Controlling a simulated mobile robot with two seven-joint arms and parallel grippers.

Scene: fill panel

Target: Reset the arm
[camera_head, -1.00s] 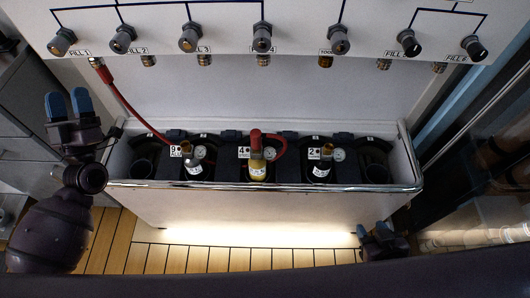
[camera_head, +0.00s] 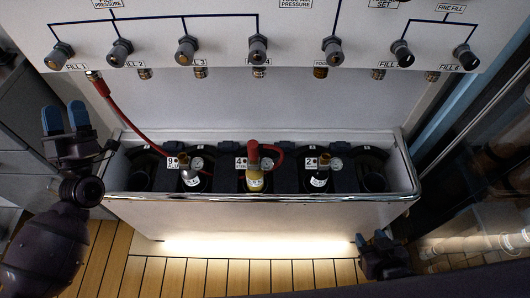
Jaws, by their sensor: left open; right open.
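My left gripper (camera_head: 66,119) is at the left, raised beside the left end of the cylinder trough, with its two blue fingertips pointing up. The fingers are apart and nothing is between them. My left arm comes up from the lower left corner. My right gripper (camera_head: 375,240) is low at the right, in front of the trough's lower right part, and partly cut by shadow. It is dark and small, and I see nothing held in it. Both grippers are apart from the trough and the hoses.
A red hose (camera_head: 130,122) hangs from the fill panel (camera_head: 220,14) at the left and runs into the trough. Several knobs, one here (camera_head: 258,50), line the panel. Wooden floor (camera_head: 200,277) lies in front.

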